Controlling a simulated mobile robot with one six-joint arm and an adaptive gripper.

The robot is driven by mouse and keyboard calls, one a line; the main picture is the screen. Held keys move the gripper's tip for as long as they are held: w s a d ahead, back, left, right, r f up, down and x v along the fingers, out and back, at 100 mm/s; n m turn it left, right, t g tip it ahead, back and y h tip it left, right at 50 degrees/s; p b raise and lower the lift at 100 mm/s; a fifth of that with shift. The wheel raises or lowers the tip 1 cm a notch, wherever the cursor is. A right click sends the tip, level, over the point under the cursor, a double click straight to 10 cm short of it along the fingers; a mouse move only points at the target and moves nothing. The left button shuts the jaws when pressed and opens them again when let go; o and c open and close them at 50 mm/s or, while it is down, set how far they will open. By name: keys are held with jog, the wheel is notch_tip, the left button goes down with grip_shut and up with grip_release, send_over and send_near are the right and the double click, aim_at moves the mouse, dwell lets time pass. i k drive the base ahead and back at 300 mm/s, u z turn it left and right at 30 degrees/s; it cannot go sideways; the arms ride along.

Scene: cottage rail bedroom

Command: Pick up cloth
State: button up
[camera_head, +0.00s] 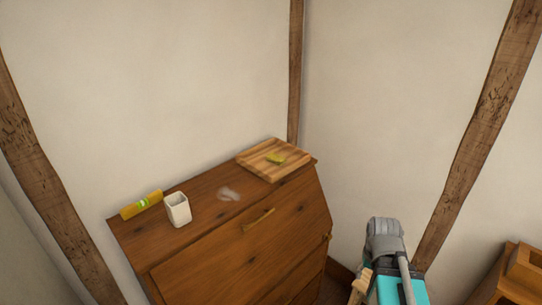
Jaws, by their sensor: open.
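The board is at the right end of the top of a brown wooden chest (200,236). My arm shows at the lower right, with a grey joint and a teal part, to the right of the chest and apart from it. My gripper's fingers do not show, so their place relative to the cloth cannot be seen.
A wooden piece of furniture (520,275) stands at the lower right. Walls with timber posts close in behind the chest.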

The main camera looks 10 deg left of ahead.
aim_at(273, 158)
jog(key=u, duration=0.2)
jog(key=i, duration=0.35)
jog(key=u, duration=0.5)
